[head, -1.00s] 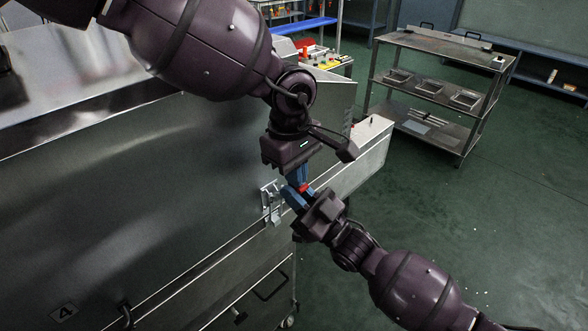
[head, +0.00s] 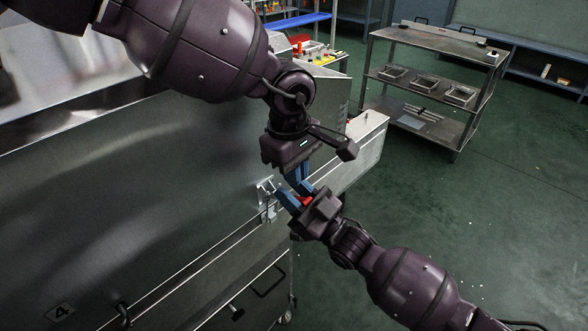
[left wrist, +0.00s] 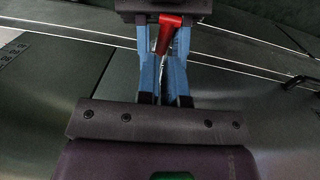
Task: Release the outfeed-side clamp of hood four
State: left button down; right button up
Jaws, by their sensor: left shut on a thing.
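The clamp (head: 266,196) is a small bright metal latch on the side wall of hood four (head: 150,200), just left of my grippers. My left gripper (head: 297,178) comes from above, with blue fingers shut on the thin lower end of a red-handled object (left wrist: 168,32). My right gripper (head: 297,194) comes from the lower right, its blue fingers either side of the red handle (head: 306,202). Whether they press on it is unclear. Both grippers are close together beside the clamp. The object's thin end is mostly hidden between my left fingers. The clamp's lever position is too small to tell.
A number 4 label (head: 62,312) is on the hood's lower wall. Dark handles (head: 270,283) are on the lower panels. A metal shelf cart (head: 437,85) stands at the back right. The green floor (head: 500,210) on the right is clear.

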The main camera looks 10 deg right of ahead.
pick_arm(q)
jog(key=shift+s+f, duration=0.2)
jog(key=shift+s, duration=0.05)
pick_arm(e)
jog(key=s+d+f+m+h, duration=0.45)
jog(key=s+f+h, duration=0.25)
jog(key=f, duration=0.2)
jog(key=s+d+f+m+h, duration=0.3)
jog(key=s+d+f+h, duration=0.3)
jog(key=s+f, duration=0.2)
pick_arm(q)
jog(key=shift+r, duration=0.1)
jog(key=shift+s+d+p, duration=0.1)
jog(key=shift+s+p, duration=0.05)
jog(key=shift+p, duration=0.6)
jog(key=shift+f, duration=0.2)
pick_arm(e)
jog(key=s+d+f+m+g+h, duration=0.1)
jog(key=s+d+f+g+h, duration=0.1)
jog(key=s, duration=0.5)
jog(key=s+d+f+m+g+h, duration=0.2)
jog(key=s+d+f+g+h, duration=0.1)
jog(key=s+d, duration=0.3)
jog(key=shift+s+d+f+h, duration=0.3)
jog(key=shift+s+h, duration=0.1)
jog(key=shift+h, duration=0.1)
pick_arm(q)
jog(key=shift+f, duration=0.1)
